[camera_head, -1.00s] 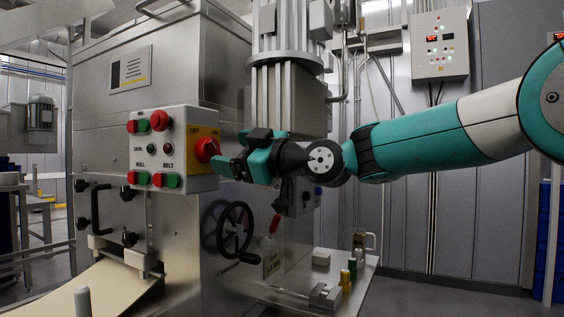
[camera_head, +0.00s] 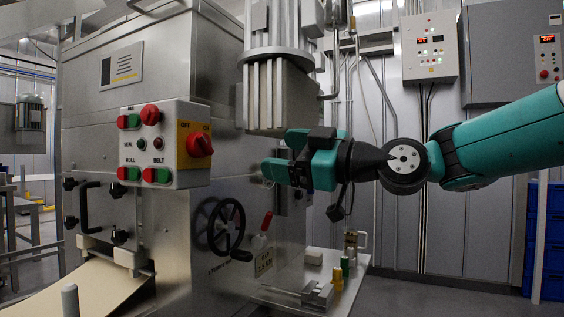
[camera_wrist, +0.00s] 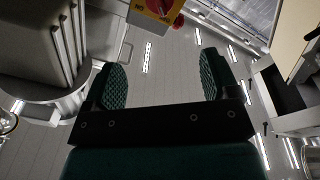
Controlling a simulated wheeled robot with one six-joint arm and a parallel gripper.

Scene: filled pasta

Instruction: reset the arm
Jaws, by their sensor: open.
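My teal gripper (camera_head: 270,172) is in front of the steel machine in the head view, pointing left. It is apart from the red rotary switch (camera_head: 200,144) on its yellow plate, with a gap between them. In the wrist view my gripper (camera_wrist: 163,82) shows two textured fingers spread wide with nothing between them. The red switch also shows at the top of the wrist view (camera_wrist: 163,6), beyond the fingers. My arm reaches in from the right side of the head view.
A control panel (camera_head: 153,158) with red and green buttons is on the machine (camera_head: 90,195). A black handwheel (camera_head: 226,228) and a small shelf (camera_head: 285,296) with coloured pegs are below my gripper. Steel columns (camera_head: 276,95) stand close above it. Wall boxes (camera_head: 431,48) hang behind.

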